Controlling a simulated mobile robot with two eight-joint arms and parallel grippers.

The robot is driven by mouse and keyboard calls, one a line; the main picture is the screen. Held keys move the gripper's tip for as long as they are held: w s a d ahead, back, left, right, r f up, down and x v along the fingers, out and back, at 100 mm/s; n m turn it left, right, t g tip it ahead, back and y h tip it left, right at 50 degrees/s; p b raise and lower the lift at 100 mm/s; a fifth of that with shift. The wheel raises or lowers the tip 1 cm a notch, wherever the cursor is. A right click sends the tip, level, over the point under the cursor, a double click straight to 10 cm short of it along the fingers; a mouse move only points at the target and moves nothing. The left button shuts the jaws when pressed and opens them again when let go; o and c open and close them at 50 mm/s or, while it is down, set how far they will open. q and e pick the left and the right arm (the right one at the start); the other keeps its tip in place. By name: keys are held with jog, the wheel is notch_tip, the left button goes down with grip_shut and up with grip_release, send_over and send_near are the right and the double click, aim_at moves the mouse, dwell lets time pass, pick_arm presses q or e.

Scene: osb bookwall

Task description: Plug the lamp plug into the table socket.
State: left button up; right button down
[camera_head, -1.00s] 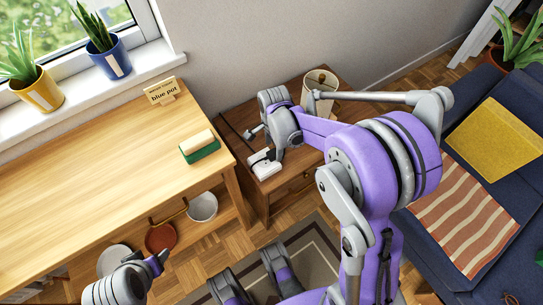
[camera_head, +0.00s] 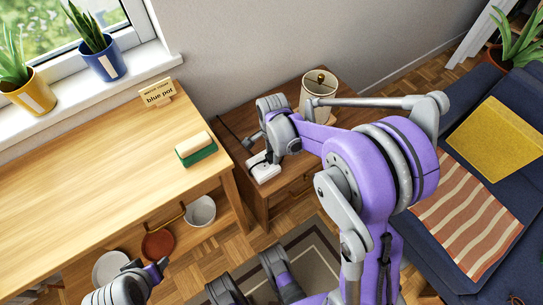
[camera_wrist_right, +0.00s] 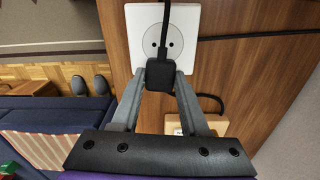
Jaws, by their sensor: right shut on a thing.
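In the right wrist view, my right gripper (camera_wrist_right: 160,76) is shut on the black lamp plug (camera_wrist_right: 160,73), with its cable running up. The white table socket (camera_wrist_right: 144,22), with a round recess and two holes, lies just beyond the plug. The plug overlaps the near edge of the recess; whether they touch cannot be told. In the head view, my right gripper (camera_head: 258,156) is over the socket (camera_head: 266,174) on the small brown table. The lamp (camera_head: 319,84) stands behind my right wrist. My left gripper (camera_head: 149,267) is low at left, its fingers apart and empty.
The brown side table (camera_head: 252,203) stands beside the light wooden desk (camera_head: 85,165). A green and cream sponge (camera_head: 197,150) and a "blue pot" sign (camera_head: 158,94) are on the desk. A blue sofa (camera_head: 455,205) is at right.

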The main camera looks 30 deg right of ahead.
aim_at(263, 164)
jog(key=shift+r, duration=0.1)
dwell(0.3)
jog(key=shift+r+p, duration=0.35)
jog(key=shift+r, duration=0.1)
jog(key=shift+a+f, duration=0.1)
jog(key=shift+a, duration=1.65)
dwell(0.5)
jog(key=shift+f+b, duration=0.55)
dwell(2.1)
jog(key=shift+c, duration=1.7)
grip_release()
jog(key=shift+r, duration=0.1)
